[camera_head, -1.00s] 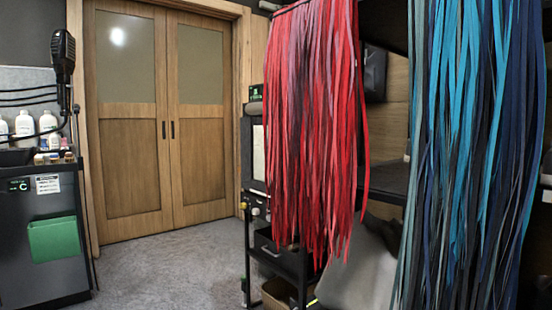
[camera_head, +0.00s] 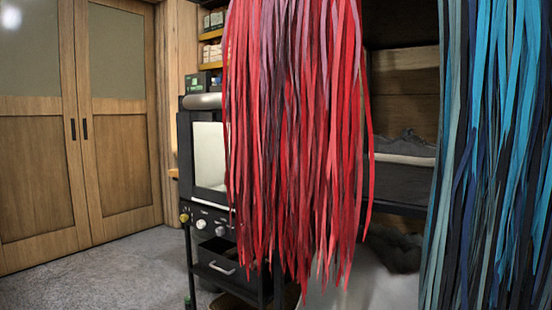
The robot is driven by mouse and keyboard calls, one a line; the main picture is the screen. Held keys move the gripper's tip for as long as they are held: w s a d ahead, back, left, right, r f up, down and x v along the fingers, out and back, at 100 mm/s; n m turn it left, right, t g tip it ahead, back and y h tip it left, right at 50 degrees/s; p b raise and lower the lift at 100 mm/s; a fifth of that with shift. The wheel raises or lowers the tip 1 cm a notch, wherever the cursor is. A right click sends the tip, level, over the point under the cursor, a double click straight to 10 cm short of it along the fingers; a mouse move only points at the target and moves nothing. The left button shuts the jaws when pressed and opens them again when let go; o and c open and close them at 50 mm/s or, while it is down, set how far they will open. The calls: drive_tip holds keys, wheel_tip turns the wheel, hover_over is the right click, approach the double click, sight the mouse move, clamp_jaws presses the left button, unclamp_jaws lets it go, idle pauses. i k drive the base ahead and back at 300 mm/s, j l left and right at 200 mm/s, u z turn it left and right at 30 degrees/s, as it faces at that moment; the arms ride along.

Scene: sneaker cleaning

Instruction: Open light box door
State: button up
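A black box-shaped unit with a pale window or panel (camera_head: 209,156), which looks like the light box, stands left of centre on a dark stand. Its right part is hidden behind hanging red laces, so I cannot tell whether its door is open or closed. Several knobs (camera_head: 202,225) sit on the front below the panel. My gripper is not in view.
Red laces (camera_head: 295,130) hang close in front, and blue laces (camera_head: 495,150) hang at the right. A dark shelf (camera_head: 400,190) lies behind them. Wooden double doors (camera_head: 80,130) stand left; grey floor (camera_head: 110,270) is clear.

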sight(189, 190)
drive_tip(key=i+j+z, duration=0.15)
drive_tip(key=j, duration=0.5)
drive_tip(key=i+j+z, duration=0.15)
drive_tip(key=j, duration=0.5)
drive_tip(key=i+j+z, duration=0.1)
drive_tip(key=j, duration=0.6)
drive_tip(key=i+j+z, duration=0.15)
drive_tip(key=j, duration=0.55)
